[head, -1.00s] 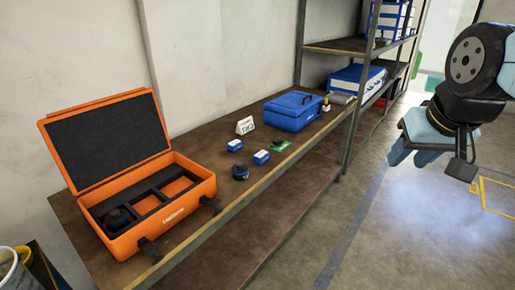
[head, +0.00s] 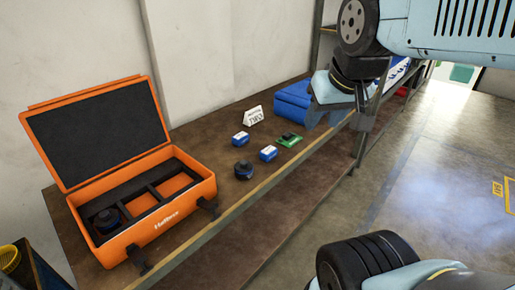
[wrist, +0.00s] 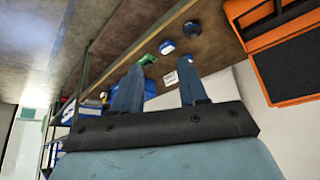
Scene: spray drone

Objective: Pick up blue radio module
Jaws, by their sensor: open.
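Two small blue boxes with white labels sit on the brown shelf, one further back (head: 241,139) and one nearer its front edge (head: 268,153). Which one is the radio module I cannot tell. In the wrist view, turned upside down, a blue box (wrist: 167,47) shows beyond the fingers, near a green circuit board (wrist: 147,59). My gripper (wrist: 159,88) is open with nothing between its two blue fingers. In the head view my gripper (head: 316,112) hangs above the shelf, right of the boxes, in front of a blue toolbox (head: 291,104) that it partly hides.
An open orange case (head: 175,213) with a dark round part (head: 106,220) in one compartment stands left. A dark blue round part (head: 243,169), the green board (head: 289,140) and a white card (head: 253,115) lie around the boxes. A metal shelf post rises behind my arm.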

